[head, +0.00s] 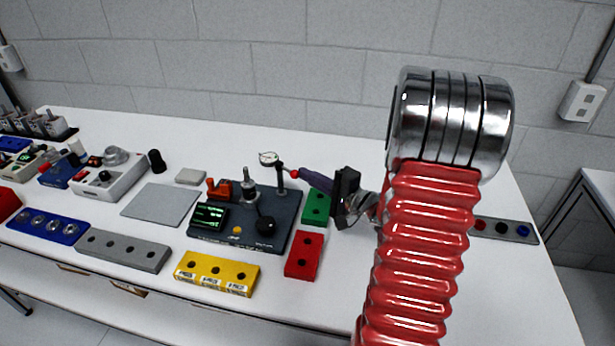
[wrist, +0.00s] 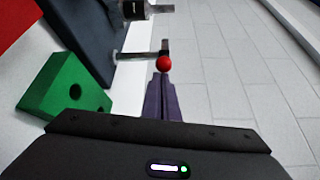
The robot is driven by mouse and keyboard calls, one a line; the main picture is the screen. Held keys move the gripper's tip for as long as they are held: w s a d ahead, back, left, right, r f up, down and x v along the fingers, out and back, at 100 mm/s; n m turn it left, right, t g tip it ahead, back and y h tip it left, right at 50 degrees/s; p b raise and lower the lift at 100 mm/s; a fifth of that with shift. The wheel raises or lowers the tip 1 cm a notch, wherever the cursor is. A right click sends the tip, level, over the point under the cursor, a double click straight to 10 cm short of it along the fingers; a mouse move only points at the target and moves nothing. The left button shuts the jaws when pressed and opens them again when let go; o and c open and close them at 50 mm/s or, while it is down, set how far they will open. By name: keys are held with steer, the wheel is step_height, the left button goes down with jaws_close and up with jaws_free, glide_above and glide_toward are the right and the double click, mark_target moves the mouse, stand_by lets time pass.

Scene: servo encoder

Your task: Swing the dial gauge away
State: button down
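The dial gauge (head: 268,158) has a round white face and sits at the top of a dark post (head: 281,180) at the back right of the dark blue encoder base (head: 285,229). A red ball knob (head: 294,174) sticks out to the right of the post. The knob also shows in the wrist view (wrist: 163,63). My gripper (head: 301,174) comes in from the right. Its purple fingers (wrist: 163,76) look shut together, with their tips at the knob. I cannot tell whether they touch it. The gauge face is not clear in the wrist view.
A green block (head: 316,208) and a red block (head: 304,256) lie right of the base. A yellow block (head: 217,271) lies in front. A grey plate (head: 160,204) lies left. The bench behind the gauge is clear.

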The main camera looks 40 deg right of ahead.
steer(key=shift+a, duration=0.55)
steer(key=d, duration=0.5)
steer(key=s+a, duration=0.1)
steer(key=s, duration=0.8)
steer(key=shift+a, duration=0.3)
steer(key=shift+f, duration=0.1)
